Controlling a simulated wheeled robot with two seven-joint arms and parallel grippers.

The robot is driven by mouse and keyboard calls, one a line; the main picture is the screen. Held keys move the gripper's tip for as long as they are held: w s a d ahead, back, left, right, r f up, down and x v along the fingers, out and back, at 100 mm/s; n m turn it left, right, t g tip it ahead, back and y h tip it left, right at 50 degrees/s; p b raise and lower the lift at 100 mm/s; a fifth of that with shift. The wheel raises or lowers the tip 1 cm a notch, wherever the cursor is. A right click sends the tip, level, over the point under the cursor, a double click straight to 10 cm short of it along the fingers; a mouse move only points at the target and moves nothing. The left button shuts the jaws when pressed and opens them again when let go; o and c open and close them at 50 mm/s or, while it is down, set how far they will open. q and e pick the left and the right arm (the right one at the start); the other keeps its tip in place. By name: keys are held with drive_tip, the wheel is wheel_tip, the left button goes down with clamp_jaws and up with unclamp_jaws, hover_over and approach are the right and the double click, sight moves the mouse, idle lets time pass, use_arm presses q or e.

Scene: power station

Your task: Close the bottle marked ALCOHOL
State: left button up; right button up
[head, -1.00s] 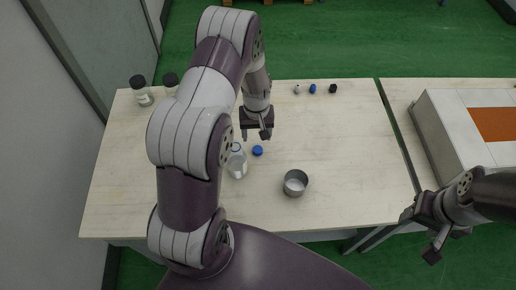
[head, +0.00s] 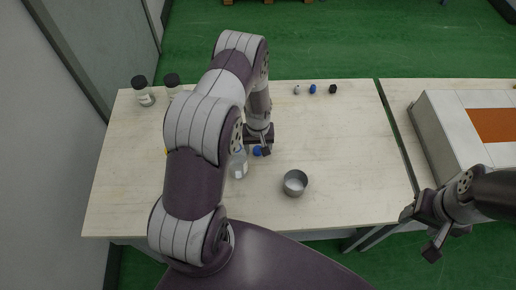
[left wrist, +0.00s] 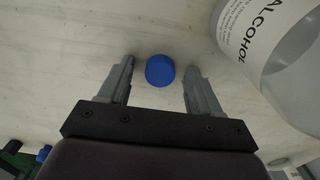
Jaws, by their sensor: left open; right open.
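The clear bottle marked ALCOHOL (head: 239,166) stands upright on the table, partly behind my left arm in the head view. Its label shows large at the upper right of the left wrist view (left wrist: 262,35); its mouth is not clearly seen. A blue cap (head: 257,151) lies on the table just right of the bottle, and it also shows in the left wrist view (left wrist: 160,71). My left gripper (head: 260,150) is open and low over the cap, which appears between its fingertips (left wrist: 158,72). My right gripper (head: 437,247) is open and empty, off the table's right front.
A metal cup (head: 295,183) stands right of the bottle. Two dark-capped bottles (head: 143,91) (head: 172,84) stand at the back left. Small white, blue (head: 312,89) and black caps lie at the back edge. A grey box (head: 437,135) is on the right table. The table's middle right is clear.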

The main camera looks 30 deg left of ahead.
sight(258, 149)
use_arm(q)
drive_tip(key=c, duration=1.1)
drive_tip(key=shift+r, duration=0.1)
wheel_tip(258, 149, up, 4)
drive_tip(key=shift+b, duration=0.45)
drive_tip(key=w+d+r+b, duration=0.1)
drive_tip(key=d+r, duration=0.6)
drive_tip(key=d, duration=0.4)
drive_tip(key=shift+w+d+b, duration=0.3)
drive_tip(key=shift+w+b, duration=0.1)
